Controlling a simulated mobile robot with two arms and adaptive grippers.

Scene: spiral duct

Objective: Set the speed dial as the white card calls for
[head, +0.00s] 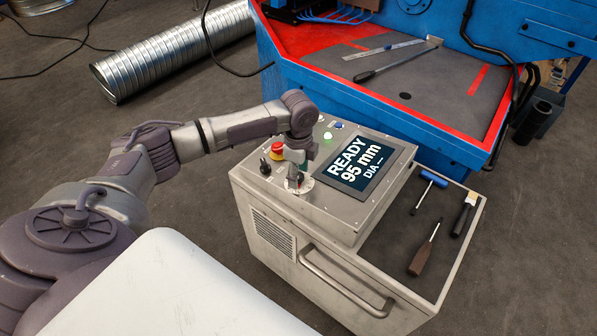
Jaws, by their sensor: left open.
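The control box (330,231) has a sloped grey top panel. A round pale dial plate (307,186) sits near the panel's front edge, left of the screen. My left gripper (297,184) points down over this plate, open, with its fingertips at the dial. The gripper hides most of the dial, so its setting cannot be read, and I cannot tell whether the fingers touch it. No white card can be made out in this view. My right gripper is not in view.
The screen (358,165) reads "READY 95 mm DIA". A red stop button (277,151) and a black knob (265,166) sit left of my gripper. Tools, including a brown-handled one (424,250), lie in the side tray. A blue machine (360,95) stands behind; spiral duct (170,52) lies at back left.

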